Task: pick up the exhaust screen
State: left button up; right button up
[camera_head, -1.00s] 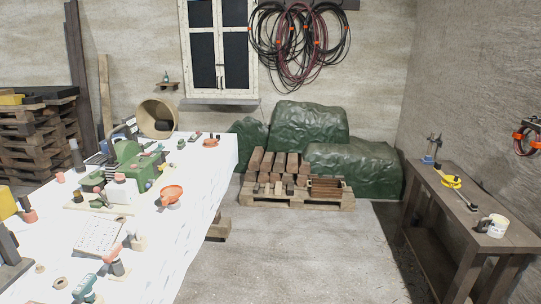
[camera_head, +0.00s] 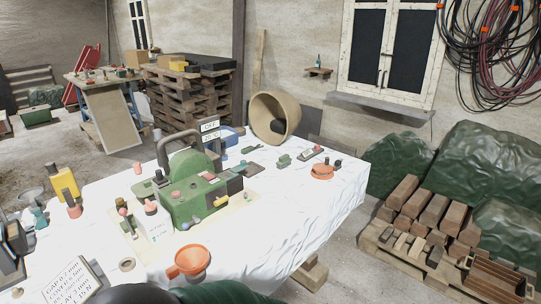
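I cannot pick out the exhaust screen for sure among the small parts on the white-covered table (camera_head: 325,205). A green machine (camera_head: 190,200) with a dark handle stands in the middle of the table on a pale board. Small dark and green parts (camera_head: 284,160) lie on the cloth at its far right, near an orange dish (camera_head: 321,172). An orange funnel (camera_head: 189,262) is at the near edge. Neither of my grippers is in view. A dark rounded shape at the bottom edge hides part of the table's near side.
A written sheet (camera_head: 75,284) lies at the near left. A pallet with timber blocks (camera_head: 432,215) and green tarpaulin heaps (camera_head: 480,160) stand to the right. Stacked pallets (camera_head: 190,95) stand at the back.

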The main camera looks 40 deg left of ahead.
aim_at(228, 175)
jog(key=i+u, duration=0.15)
jog(key=i, duration=0.45)
jog(key=i+u, duration=0.15)
jog(key=i, duration=0.4)
jog(key=i+l+u, duration=0.15)
jog(key=i, duration=0.45)
